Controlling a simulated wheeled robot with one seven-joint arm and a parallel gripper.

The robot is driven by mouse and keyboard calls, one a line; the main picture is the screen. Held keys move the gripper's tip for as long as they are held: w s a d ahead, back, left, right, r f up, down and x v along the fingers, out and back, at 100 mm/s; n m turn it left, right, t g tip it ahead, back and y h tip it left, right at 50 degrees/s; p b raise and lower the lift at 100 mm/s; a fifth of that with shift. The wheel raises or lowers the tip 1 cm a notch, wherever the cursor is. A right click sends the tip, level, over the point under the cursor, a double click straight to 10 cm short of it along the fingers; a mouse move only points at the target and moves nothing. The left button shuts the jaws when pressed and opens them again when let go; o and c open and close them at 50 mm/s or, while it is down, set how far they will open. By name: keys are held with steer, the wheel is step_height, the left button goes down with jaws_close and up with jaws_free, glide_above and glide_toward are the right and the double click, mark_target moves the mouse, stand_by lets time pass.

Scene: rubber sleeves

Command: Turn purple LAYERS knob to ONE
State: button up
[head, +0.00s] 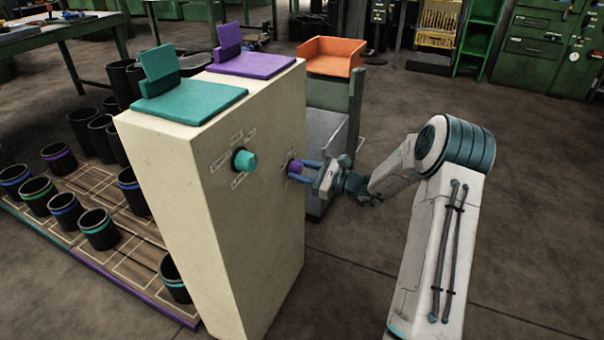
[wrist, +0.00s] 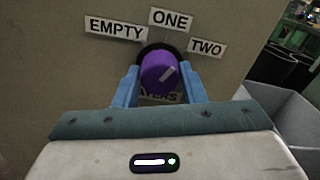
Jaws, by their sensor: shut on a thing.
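The purple LAYERS knob (head: 295,166) is on the side of the cream cabinet (head: 250,245). In the wrist view the purple knob (wrist: 157,75) has a pale line that slants up and right, toward the TWO label (wrist: 207,48). The ONE label (wrist: 171,19) is above the knob and the EMPTY label (wrist: 115,29) is at upper left. The LAYERS label (wrist: 160,99) below is partly hidden. My gripper (head: 304,170) is shut on the knob, with one blue finger on each side of it in the wrist view.
A teal knob (head: 244,160) with its own labels is left of the purple one. Teal (head: 190,102) and purple (head: 252,65) plates lie on the cabinet top. A grey bin (head: 322,140) stands close behind my gripper. Several black sleeves stand on boards at left.

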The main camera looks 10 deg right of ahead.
steer(key=n+b, duration=0.3)
steer(key=n, duration=0.2)
steer(key=shift+f, duration=0.1)
steer(key=shift+n, duration=0.3)
stand_by(0.4)
steer(key=o, duration=1)
steer(key=shift+s+d, duration=0.2)
steer(key=shift+d, duration=0.1)
steer(key=p+v, duration=0.4)
steer(key=v, duration=0.9)
steer(key=shift+s, duration=0.2)
